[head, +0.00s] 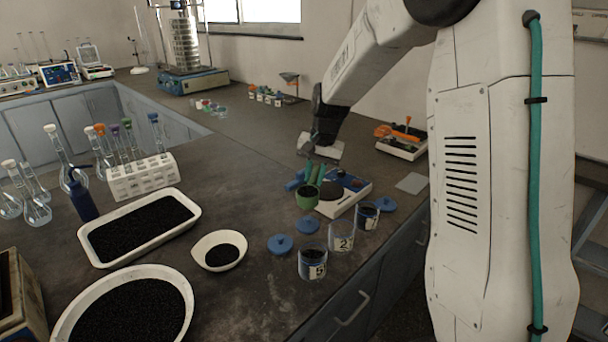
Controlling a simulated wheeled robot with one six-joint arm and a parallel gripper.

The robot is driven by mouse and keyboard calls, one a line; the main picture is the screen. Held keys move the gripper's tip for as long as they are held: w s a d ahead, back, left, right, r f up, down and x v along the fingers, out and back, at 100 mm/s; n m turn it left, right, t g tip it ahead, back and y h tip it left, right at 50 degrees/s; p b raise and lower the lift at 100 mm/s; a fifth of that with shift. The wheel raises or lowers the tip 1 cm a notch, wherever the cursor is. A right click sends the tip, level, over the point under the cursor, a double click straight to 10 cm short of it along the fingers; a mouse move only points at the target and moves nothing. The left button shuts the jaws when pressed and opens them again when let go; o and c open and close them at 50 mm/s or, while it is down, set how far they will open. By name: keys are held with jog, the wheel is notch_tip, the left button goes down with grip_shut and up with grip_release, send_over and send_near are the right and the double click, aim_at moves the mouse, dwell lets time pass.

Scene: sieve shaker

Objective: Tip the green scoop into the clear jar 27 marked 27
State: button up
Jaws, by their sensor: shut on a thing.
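My gripper (314,165) points down over the right part of the bench and is shut on the green scoop (307,198). The scoop's cup looks roughly level and has dark material in it. It is beside a small balance, up and left of the row of jars. The middle clear jar (341,238) has a white label on which I read a 2; any second digit is too small to tell. It looks mostly empty. The scoop is apart from this jar. The fingertips are partly hidden by the gripper body.
Blue lids (280,243) lie nearby. The balance (352,187) stands behind. A white bowl (219,250) and a tray of black grains (96,248) are left. The bench edge is close.

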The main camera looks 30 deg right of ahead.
jog(key=s+d+n, duration=0.1)
jog(key=s+d, duration=0.5)
jog(key=d, duration=0.4)
jog(key=w+a+f+g+h, duration=0.1)
jog(key=f+g+h, duration=0.1)
jog(key=g+h, duration=0.4)
jog(key=w+a+f+g+h, duration=0.1)
jog(key=g+h, duration=0.5)
jog(key=h, duration=0.6)
jog(key=shift+w+a+f, duration=0.25)
jog(key=shift+a+f, duration=0.45)
jog(key=shift+f, duration=0.1)
dwell(0.6)
jog(key=shift+s+d+r+t+y, duration=0.15)
jog(key=shift+d+r+t+y, duration=0.15)
jog(key=shift+t+y, duration=0.4)
jog(key=shift+s+d+r+t+y, duration=0.15)
jog(key=shift+r+t+y, duration=0.2)
jog(key=shift+y, duration=0.65)
jog(key=shift+f, duration=0.1)
